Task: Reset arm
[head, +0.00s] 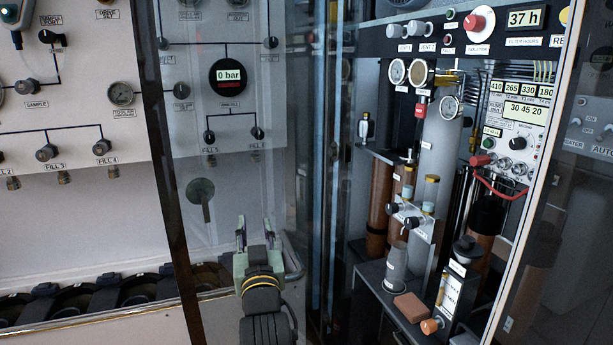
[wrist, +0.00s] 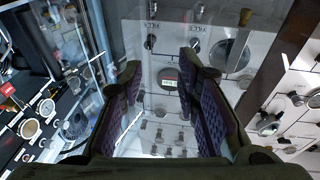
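My gripper (head: 255,236) is in the lower middle of the head view, pointing up, with its two fingers apart and nothing between them. In the wrist view my gripper (wrist: 160,90) shows two dark fingers with purple pads, spread wide. The gap between them is empty. A fill panel (head: 75,85) with gauges, valves and labels is behind and to the left. A transparent pane appears to stand between my gripper and part of the panel. Whether my gripper touches the pane cannot be told.
An open cabinet at the right holds a grey cylinder (head: 440,150), gauges and a control box (head: 517,130). A brown block (head: 411,307) lies on its lower shelf. A door frame (head: 530,180) edges it. Dark round holders (head: 75,303) line the lower left.

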